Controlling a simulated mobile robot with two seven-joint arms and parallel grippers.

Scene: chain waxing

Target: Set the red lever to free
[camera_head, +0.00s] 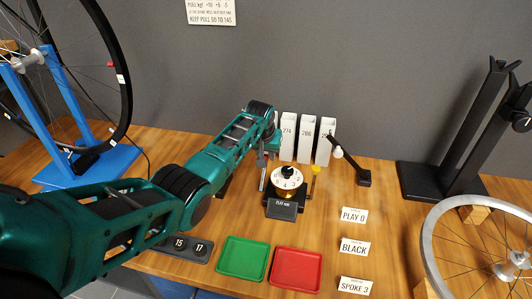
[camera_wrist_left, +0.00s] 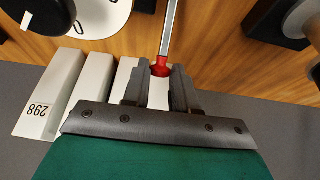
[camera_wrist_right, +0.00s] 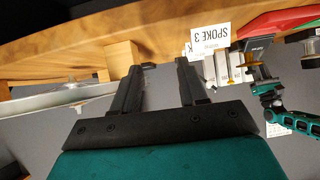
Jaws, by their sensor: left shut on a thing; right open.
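The red lever shows in the left wrist view as a metal rod with a red end (camera_wrist_left: 160,69). My left gripper (camera_wrist_left: 159,76) is shut on that red end, one finger on each side. In the head view my left gripper (camera_head: 268,154) is at the left of a dial device (camera_head: 288,181) with a white numbered face and black knob; the lever there is partly hidden by the gripper. No marking for free can be read. My right gripper (camera_wrist_right: 158,65) is open and empty, seen only in the right wrist view.
White boxes (camera_head: 306,138) stand behind the dial. A green tray (camera_head: 242,259), a red tray (camera_head: 296,270) and cards such as PLAY 0 (camera_head: 354,215) lie in front. A blue wheel stand (camera_head: 85,172) is left; a black stand (camera_head: 420,181) and silver wheel (camera_head: 428,250) are right.

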